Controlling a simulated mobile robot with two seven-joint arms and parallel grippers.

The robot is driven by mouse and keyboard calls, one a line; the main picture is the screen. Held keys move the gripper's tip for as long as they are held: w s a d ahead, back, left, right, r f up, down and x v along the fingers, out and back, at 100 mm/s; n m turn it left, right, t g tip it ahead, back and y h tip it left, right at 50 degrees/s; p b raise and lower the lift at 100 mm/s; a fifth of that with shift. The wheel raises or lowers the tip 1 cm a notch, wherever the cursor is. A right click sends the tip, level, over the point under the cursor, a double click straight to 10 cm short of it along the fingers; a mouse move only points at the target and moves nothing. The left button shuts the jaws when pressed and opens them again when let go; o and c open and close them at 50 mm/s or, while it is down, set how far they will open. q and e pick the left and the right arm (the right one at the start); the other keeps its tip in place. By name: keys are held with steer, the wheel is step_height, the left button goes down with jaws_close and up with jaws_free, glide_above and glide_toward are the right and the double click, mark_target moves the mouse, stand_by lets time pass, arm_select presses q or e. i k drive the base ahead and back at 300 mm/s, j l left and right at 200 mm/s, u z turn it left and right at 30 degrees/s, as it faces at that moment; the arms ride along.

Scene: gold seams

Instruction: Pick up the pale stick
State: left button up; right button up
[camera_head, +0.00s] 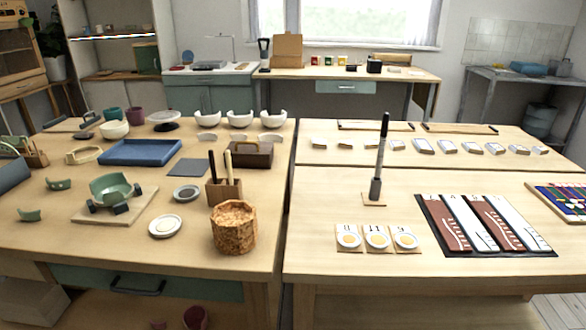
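The pale stick (228,166) stands upright in a small brown wooden block holder (223,192) on the left table. A dark stick (212,165) stands beside it on its left in the same holder. The upper part of the pale stick shows above the holder; its lower end is hidden inside. Neither of my grippers is in view.
A cork-textured round pot (234,227) stands just in front of the holder. A brown box (251,154) with a handle is close behind it. A small grey dish (186,193) is to the left.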

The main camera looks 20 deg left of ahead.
mark_target(228, 157)
steer(key=j+z, duration=0.45)
steer(key=z, duration=0.25)
steer(key=j+z, duration=0.2)
steer(key=z, duration=0.15)
steer(key=k+j+z, duration=0.25)
steer(key=j, duration=0.15)
steer(key=k+j+z, duration=0.25)
steer(key=j, duration=0.15)
